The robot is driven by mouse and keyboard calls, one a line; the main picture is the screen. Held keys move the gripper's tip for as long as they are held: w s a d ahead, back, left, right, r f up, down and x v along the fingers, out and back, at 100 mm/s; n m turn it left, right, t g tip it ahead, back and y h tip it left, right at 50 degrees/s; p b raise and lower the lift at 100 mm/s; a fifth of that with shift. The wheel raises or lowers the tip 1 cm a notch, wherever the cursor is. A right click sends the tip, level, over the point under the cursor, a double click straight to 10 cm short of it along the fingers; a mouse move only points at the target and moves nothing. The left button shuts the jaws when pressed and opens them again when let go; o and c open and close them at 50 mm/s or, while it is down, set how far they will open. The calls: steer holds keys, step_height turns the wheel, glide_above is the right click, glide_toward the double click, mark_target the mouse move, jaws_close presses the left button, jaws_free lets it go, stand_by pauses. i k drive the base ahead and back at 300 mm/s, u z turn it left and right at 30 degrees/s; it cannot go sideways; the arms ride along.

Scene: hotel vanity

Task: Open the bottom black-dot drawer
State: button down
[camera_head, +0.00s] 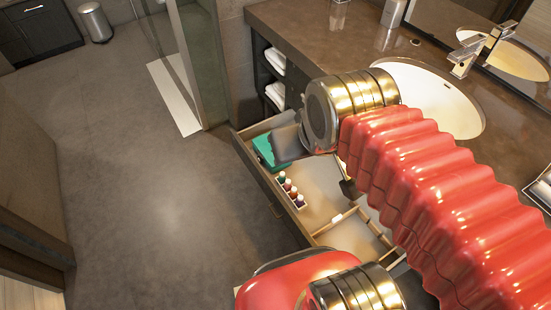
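A drawer (268,186) of the vanity stands pulled out below the counter. I see no black dot on it, and its front is seen only from above at a steep angle. A lower drawer front cannot be made out. My red ribbed arm reaches over the counter and the open drawer and hides the drawer's right part. A grey part by the arm's metal joint, over the drawer's far end, may belong to my gripper. The fingers cannot be made out clearly, nor whether they hold anything.
White towels (274,95) lie on open shelves beyond. A sink (425,95) and faucet (480,50) are on the counter (300,25). The floor (150,190) at left is clear.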

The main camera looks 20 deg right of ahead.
mark_target(362, 235)
steer(key=z, duration=0.25)
steer(key=k, duration=0.6)
steer(key=u, duration=0.25)
steer(key=i, duration=0.65)
steer(key=u, duration=0.8)
steer(key=i, duration=1.05)
steer(key=z, duration=0.05)
